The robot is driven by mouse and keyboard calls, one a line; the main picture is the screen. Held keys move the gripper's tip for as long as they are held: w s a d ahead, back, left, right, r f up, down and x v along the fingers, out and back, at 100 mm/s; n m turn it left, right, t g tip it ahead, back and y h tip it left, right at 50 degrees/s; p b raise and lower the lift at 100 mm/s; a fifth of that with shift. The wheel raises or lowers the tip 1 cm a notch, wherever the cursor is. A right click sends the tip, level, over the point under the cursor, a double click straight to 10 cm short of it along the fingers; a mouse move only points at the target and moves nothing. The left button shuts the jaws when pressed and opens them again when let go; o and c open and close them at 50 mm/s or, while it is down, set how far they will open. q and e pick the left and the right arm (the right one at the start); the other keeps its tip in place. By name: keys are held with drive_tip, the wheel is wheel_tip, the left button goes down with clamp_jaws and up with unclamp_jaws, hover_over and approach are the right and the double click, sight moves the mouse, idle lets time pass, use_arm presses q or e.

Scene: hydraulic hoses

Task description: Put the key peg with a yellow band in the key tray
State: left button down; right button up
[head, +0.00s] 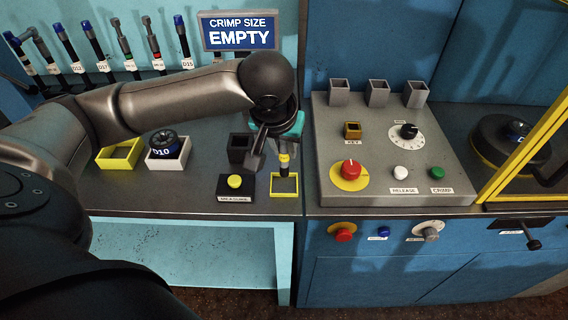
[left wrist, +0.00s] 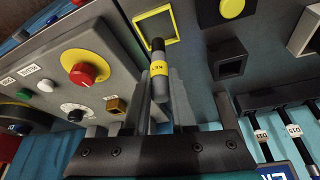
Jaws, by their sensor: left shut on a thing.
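The key peg (head: 284,159), grey with a yellow band and a dark lower end, is held upright in my left gripper (head: 270,158). In the left wrist view the peg (left wrist: 158,85) sits between the two fingers (left wrist: 158,105), its dark end pointing away from the palm. A small yellow-rimmed tray (head: 284,196) lies right below the peg; it also shows in the left wrist view (left wrist: 177,28). The peg's lower end appears just over the tray; whether it touches the floor cannot be told. My right gripper is not in view.
A black box with a yellow button (head: 235,183) stands left of the tray, a dark square holder (head: 239,148) behind it. The grey control panel (head: 330,185) with a red knob and key socket (head: 352,130) is close on the right. Another yellow tray (head: 120,152) is further left.

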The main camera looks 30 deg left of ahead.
sight(283, 157)
use_arm(q)
wheel_tip(283, 157, down, 4)
drive_tip(key=shift+f+b, duration=0.1)
drive_tip(key=shift+b, duration=0.4)
drive_tip(key=shift+f, duration=0.1)
drive_tip(key=c, duration=0.7)
unclamp_jaws()
drive_tip(key=shift+c, duration=0.2)
drive_tip(key=p+v, duration=0.4)
drive_tip(key=v, duration=0.8)
drive_tip(key=shift+r, duration=0.2)
